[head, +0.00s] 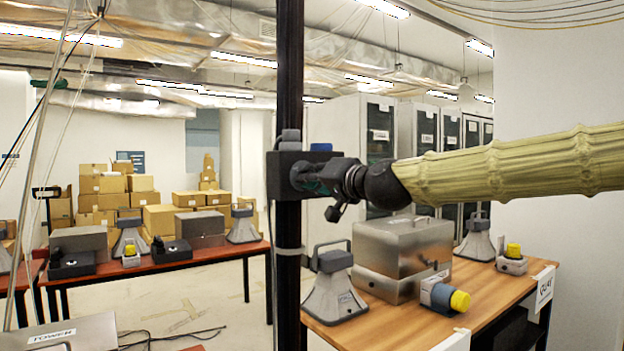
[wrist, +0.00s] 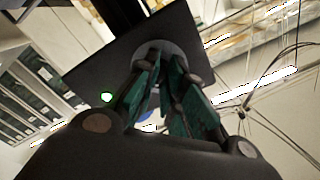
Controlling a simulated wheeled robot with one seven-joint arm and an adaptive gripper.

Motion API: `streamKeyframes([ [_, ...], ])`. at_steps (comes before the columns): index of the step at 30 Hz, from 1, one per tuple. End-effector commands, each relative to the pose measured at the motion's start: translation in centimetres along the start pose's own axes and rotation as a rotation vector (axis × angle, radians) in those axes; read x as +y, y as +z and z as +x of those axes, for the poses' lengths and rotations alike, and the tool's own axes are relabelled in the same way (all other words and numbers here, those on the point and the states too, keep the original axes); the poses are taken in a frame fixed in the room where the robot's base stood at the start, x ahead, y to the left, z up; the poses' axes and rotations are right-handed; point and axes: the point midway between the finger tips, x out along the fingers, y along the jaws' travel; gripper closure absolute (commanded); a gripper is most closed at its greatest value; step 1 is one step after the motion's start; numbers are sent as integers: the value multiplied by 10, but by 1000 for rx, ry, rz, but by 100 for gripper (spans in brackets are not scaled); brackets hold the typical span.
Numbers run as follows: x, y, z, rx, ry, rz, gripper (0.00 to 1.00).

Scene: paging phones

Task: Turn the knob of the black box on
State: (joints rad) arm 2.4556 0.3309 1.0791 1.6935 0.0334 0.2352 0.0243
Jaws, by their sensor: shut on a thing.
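The black box (head: 279,178) is fixed on a dark upright post in the middle of the head view. Its dark flat face (wrist: 95,72) fills the upper middle of the wrist view, with a small lit green light on it. My gripper (head: 303,176) reaches in from the right, with its fingertips against the box's right side. In the wrist view my gripper (wrist: 158,66) has its green-padded fingers closed around the knob at a grey round base (wrist: 178,47) on that face. The fingers hide most of the knob, so its turned position cannot be told.
A wooden table (head: 487,284) stands below my arm, with a metal case (head: 403,258), grey horn speakers (head: 335,290) and a yellow-capped device (head: 445,297). A reddish table (head: 222,253) and cardboard boxes are behind. Cables hang at the left. The space around the post is open.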

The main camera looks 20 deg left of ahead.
Motion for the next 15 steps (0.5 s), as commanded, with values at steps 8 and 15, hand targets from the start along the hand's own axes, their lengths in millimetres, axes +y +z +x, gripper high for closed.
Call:
streamKeyframes([
  [8, 0, 0, 0, 1, 0, 0, 68],
  [15, 0, -1, -2, 1, 0, 0, 68],
])
